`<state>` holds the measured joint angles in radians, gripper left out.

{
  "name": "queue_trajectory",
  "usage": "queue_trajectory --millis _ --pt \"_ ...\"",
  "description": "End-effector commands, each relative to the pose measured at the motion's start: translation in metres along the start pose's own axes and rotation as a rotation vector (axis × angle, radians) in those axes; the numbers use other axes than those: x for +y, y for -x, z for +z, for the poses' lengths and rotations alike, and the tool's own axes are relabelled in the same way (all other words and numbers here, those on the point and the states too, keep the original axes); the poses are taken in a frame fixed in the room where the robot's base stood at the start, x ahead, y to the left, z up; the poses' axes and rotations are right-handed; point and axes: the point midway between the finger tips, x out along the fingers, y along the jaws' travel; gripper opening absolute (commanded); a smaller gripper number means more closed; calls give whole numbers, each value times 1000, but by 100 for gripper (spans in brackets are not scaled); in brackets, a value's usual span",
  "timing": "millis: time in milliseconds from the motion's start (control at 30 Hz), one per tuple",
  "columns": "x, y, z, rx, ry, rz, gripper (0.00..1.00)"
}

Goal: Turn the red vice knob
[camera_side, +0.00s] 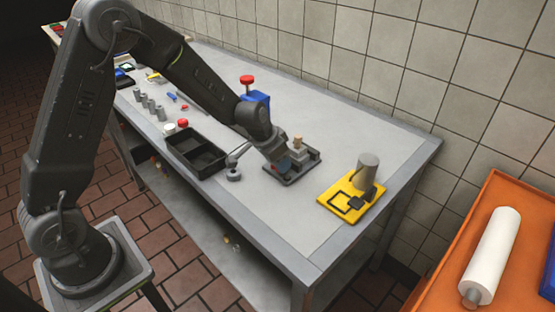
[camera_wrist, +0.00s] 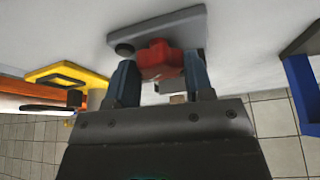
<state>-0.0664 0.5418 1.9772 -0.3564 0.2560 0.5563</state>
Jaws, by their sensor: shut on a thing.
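The red vice knob (camera_wrist: 158,58) shows in the wrist view as a chunky red piece with lobes, in front of a grey base plate (camera_wrist: 185,28). My gripper (camera_wrist: 161,72) has one blue-grey finger on each side of the knob and is shut on it. In the side view my gripper (camera_side: 282,162) is low over the grey vice (camera_side: 310,158), which stands on a dark plate on the table. The knob is mostly hidden there by the gripper. How far the knob is turned cannot be told.
A yellow plate (camera_side: 329,203) with a grey cylinder (camera_side: 367,171) stands right of the vice. A black two-part tray (camera_side: 194,152) and a small grey crank-like part (camera_side: 234,174) lie to the left. A blue block (camera_side: 258,99) with a red-topped post (camera_side: 247,79) stands behind my wrist.

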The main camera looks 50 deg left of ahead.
Motion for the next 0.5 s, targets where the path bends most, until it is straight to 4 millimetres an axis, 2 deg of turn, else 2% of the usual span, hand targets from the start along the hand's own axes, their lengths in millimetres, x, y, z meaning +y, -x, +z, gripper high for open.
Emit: queue_trajectory --millis 433,467,500 --pt "1 0 1 -1 -31 11 24" --pt "1 0 1 0 -31 11 49" --pt "1 0 1 -1 -31 11 53"
